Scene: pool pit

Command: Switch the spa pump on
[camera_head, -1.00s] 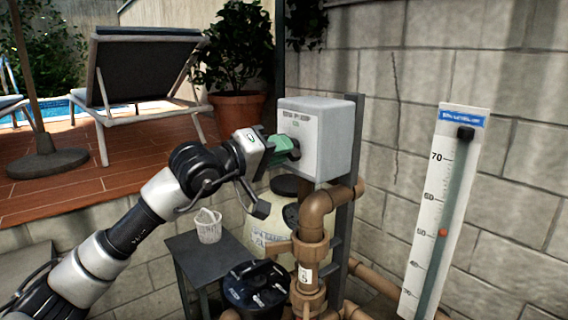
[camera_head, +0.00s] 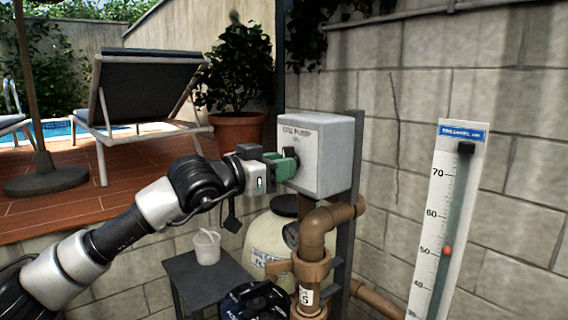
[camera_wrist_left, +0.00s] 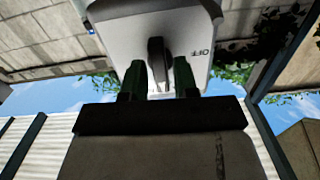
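The spa pump switch box (camera_head: 325,155) is a light grey box on a dark post, with a dark rotary knob (camera_head: 291,160) on its front. In the left wrist view the knob (camera_wrist_left: 157,58) is a black upright bar, with an "OFF" label to its right. My left gripper (camera_head: 285,166) is at the front of the box. Its green fingers (camera_wrist_left: 159,82) stand on either side of the knob, with a narrow gap visible at the right finger. Whether the left finger touches it I cannot tell. My right gripper is not in view.
Brown pipes (camera_head: 315,235) and a cream tank (camera_head: 272,245) stand below the box. A small dark table (camera_head: 205,285) holds a white bucket (camera_head: 206,247). A thermometer-like gauge board (camera_head: 447,225) is at the right before the block wall (camera_head: 520,150). A lounger (camera_head: 140,90) is behind.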

